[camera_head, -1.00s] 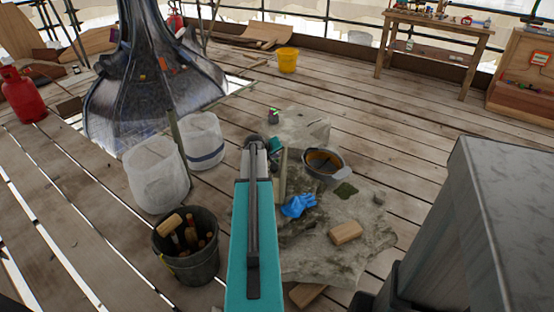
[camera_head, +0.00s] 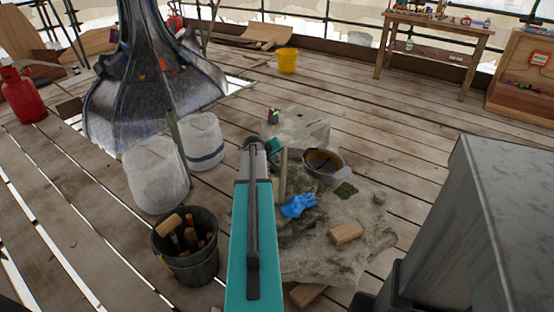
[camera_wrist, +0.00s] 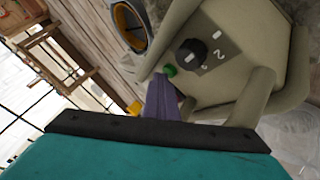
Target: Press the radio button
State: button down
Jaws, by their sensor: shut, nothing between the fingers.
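The radio (camera_wrist: 235,85) fills the upper right of the wrist view as a beige-grey body with thick raised bars. Its face carries a black knob (camera_wrist: 190,53) with white marks beside it. A small green button (camera_wrist: 169,70) shows to the lower left of the knob. My gripper (camera_wrist: 163,84) is shut and empty, its purplish fingers pointing at the green button. The tips are very close to it; I cannot tell whether they touch. In the head view my teal arm extends over the stone slab, and I cannot clearly make out the radio there.
A stone slab (camera_head: 345,245) carries a grey pan (camera_head: 325,178), a blue glove (camera_head: 298,205) and a wooden block (camera_head: 346,233). A dark bucket of tools (camera_head: 188,265) and white sacks (camera_head: 157,182) stand left. A yellow bucket (camera_head: 287,66) stands behind, with open planks around it.

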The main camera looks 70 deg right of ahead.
jog(key=shift+r, duration=0.3)
dwell(0.6)
notch_tip(320, 180, up, 6)
jog(key=p, duration=0.3)
jog(key=shift+f, duration=0.1)
dwell(0.4)
jog(key=shift+w, duration=0.1)
dwell(0.5)
